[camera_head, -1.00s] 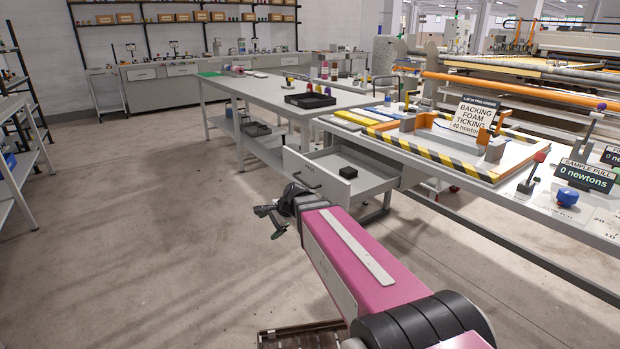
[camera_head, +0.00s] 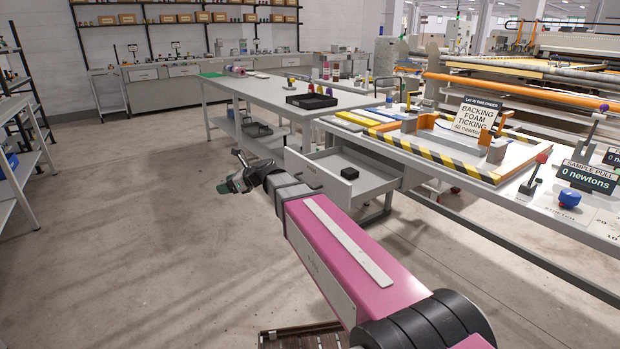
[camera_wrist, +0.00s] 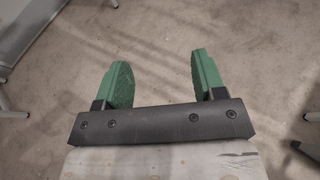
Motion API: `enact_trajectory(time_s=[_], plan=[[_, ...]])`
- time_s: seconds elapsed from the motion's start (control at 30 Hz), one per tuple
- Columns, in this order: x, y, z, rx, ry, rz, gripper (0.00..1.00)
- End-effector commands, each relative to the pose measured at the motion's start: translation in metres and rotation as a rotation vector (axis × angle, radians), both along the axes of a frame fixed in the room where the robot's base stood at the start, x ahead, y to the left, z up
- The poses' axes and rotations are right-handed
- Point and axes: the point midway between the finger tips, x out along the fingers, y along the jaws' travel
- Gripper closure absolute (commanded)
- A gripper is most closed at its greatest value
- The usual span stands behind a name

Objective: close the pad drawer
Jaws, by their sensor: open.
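The pad drawer (camera_head: 370,184) stands pulled out below the near table. A small black block (camera_head: 349,173) lies inside it.
The table (camera_head: 280,93) above and behind carries a black tray (camera_head: 311,101). A striped frame (camera_head: 440,158) and signs are on the right table. A shelf rack (camera_head: 15,150) stands far left. Floor between is clear.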

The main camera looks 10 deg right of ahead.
Motion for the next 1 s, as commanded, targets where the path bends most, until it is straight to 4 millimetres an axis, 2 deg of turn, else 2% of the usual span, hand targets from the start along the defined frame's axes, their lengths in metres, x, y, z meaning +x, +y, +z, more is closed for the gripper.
enact_trajectory(time_s=[0.03,0.17,0.2,0.47,0.7,0.87,1.0], plan=[[0.003,0.001,0.000,0.002,-0.005,-0.011,0.53],[0.021,0.003,0.001,0.018,-0.035,-0.088,0.96],[0.030,0.003,0.001,0.026,-0.049,-0.127,1.00],[0.097,-0.006,0.006,0.090,-0.166,-0.487,1.00],[0.146,-0.034,0.007,0.137,-0.265,-0.880,1.00],[0.163,-0.059,0.003,0.151,-0.319,-1.147,1.00],[0.166,-0.080,-0.003,0.150,-0.361,-1.383,1.00]])
